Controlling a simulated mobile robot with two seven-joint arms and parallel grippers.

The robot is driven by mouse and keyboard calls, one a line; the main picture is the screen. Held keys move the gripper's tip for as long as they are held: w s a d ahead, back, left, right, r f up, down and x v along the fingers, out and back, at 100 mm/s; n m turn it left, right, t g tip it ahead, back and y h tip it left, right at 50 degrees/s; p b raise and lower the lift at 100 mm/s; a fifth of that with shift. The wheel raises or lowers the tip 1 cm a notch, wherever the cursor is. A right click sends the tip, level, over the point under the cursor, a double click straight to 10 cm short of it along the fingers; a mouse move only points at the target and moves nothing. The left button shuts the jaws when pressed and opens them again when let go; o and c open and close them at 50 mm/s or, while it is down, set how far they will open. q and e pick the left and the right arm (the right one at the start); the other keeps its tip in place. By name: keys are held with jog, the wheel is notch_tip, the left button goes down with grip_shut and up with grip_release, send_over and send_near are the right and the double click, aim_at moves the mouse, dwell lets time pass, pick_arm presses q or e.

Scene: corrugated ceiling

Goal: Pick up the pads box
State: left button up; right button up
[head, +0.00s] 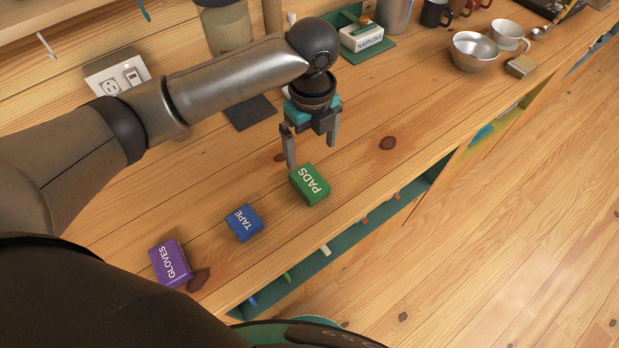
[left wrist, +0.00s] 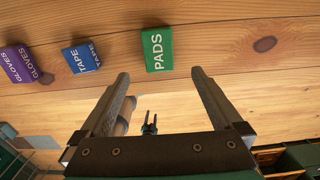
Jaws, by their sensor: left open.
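The green pads box (head: 310,184) lies on the wooden counter near its front edge in the head view, its white PADS lettering showing. It also shows in the left wrist view (left wrist: 157,50), beyond the fingertips and roughly in line with the gap between them. My left gripper (head: 311,152) is above the counter just behind the box, fingers pointing down, open and empty. In the left wrist view its two fingers (left wrist: 160,76) are spread apart with nothing between them at the tips.
A blue tape box (head: 244,222) and a purple gloves box (head: 171,263) lie left of the pads box. A napkins box (head: 361,37), metal bowl (head: 474,51) and white cup (head: 510,35) stand farther back. Open shelves run below the counter's front edge.

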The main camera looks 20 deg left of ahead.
pick_arm(q)
send_over(309, 180)
jog(key=f, duration=0.5)
jog(key=shift+w+d, duration=0.1)
jog(key=shift+d, duration=0.1)
jog(key=shift+f, duration=0.4)
notch_tip(309, 180, down, 4)
jog(key=shift+a+f+b, duration=0.15)
jog(key=shift+f+b, duration=0.1)
jog(key=shift+b, duration=0.15)
jog(key=shift+f, duration=0.3)
pick_arm(e)
jog(key=shift+w+f, duration=0.3)
jog(key=shift+f, duration=0.15)
pick_arm(q)
jog(key=c, duration=1.3)
pick_arm(e)
jog(key=shift+s, duration=0.2)
pick_arm(q)
jog(key=shift+r, duration=0.15)
